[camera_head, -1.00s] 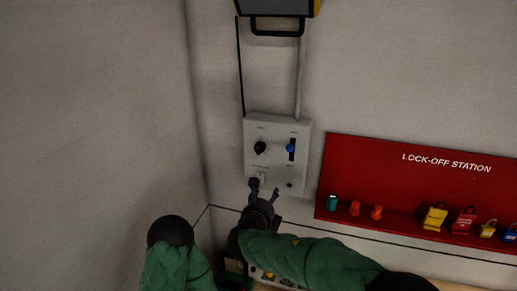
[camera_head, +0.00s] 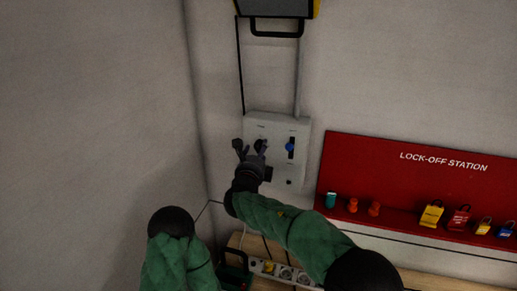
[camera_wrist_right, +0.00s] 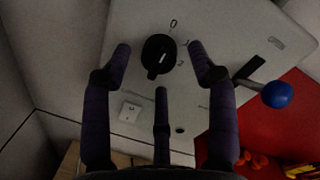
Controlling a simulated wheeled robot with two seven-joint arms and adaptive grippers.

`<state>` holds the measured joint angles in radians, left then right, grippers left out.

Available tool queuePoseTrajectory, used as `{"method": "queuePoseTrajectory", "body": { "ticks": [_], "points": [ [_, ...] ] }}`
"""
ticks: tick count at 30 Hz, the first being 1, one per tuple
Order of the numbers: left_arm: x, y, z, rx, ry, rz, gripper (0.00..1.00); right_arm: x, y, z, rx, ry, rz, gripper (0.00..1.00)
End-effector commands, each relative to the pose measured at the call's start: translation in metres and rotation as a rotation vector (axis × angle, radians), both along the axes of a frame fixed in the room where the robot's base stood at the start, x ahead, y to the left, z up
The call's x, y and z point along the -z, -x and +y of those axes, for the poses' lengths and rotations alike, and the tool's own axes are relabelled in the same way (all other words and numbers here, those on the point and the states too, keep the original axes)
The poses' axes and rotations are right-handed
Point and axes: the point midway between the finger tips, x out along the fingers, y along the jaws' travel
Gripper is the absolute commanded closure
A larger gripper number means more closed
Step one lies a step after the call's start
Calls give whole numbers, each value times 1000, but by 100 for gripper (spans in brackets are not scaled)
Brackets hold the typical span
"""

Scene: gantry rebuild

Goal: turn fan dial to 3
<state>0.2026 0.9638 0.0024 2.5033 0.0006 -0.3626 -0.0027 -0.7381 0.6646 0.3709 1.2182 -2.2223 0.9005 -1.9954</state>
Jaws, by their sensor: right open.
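The black round fan dial (camera_head: 261,145) is on a pale grey wall panel (camera_head: 276,126). My right gripper (camera_head: 249,146) is open in front of the panel. In the wrist view two fingers of the right gripper (camera_wrist_right: 159,58) stand on either side of the dial and a third is below it; contact cannot be told. My left gripper is not in view.
A blue-knobbed lever (camera_wrist_right: 277,94) sits right of the dial. A white switch (camera_wrist_right: 130,112) is below. The red lock-off board (camera_head: 400,178) with padlocks hangs at right. A socket strip (camera_head: 285,272) lies on the bench. A wall corner is at left.

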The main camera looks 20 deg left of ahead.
Motion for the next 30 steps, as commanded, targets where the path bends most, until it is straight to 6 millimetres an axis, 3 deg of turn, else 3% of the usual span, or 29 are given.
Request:
{"method": "queuePoseTrajectory", "body": {
  "ticks": [6,14,20,30],
  "points": [
    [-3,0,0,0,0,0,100,0,-11,0,0,0,0,41],
    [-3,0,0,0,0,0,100,0,-12,0,0,0,0,41],
    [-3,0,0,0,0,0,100,1,-12,0,1,0,1,95],
    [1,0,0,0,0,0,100,3,-12,0,2,-17,1,97]
  ]
}}
